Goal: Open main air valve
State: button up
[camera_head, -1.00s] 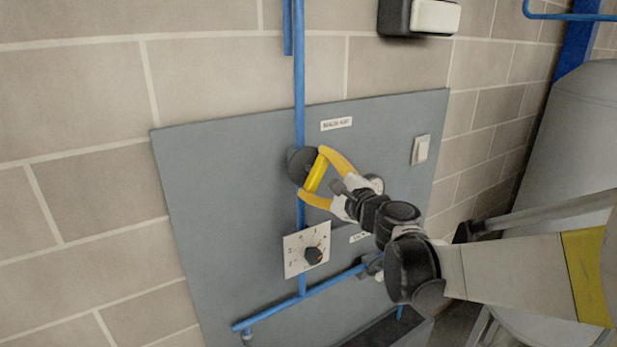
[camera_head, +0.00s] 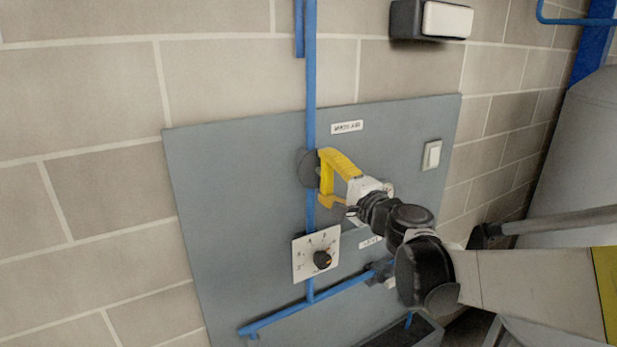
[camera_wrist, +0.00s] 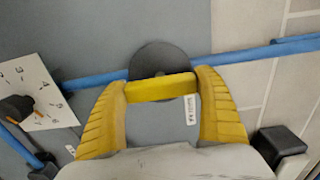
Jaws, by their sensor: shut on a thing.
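The main air valve has a dark round disc (camera_head: 306,168) on the vertical blue pipe (camera_head: 311,80) and a yellow bar handle (camera_head: 326,176). A small label (camera_head: 347,127), apparently reading main air, sits above and to the right. My gripper (camera_head: 328,178) has yellow fingers and is shut on the handle, one finger at each end. In the wrist view the handle (camera_wrist: 160,88) spans between the two fingers, in front of the disc (camera_wrist: 160,58). There it lies nearly parallel to the blue pipe (camera_wrist: 245,56).
A white dial plate (camera_head: 301,270) with a black knob (camera_head: 322,260) is below the valve. A white switch (camera_head: 431,155) is to the right on the grey panel (camera_head: 235,200). A black-and-white box (camera_head: 445,19) hangs above. A large grey tank (camera_head: 575,150) stands at right.

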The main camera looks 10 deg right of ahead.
dwell(0.3)
jog(key=o, duration=1.1)
jog(key=shift+s, duration=0.1)
jog(key=v, duration=1.2)
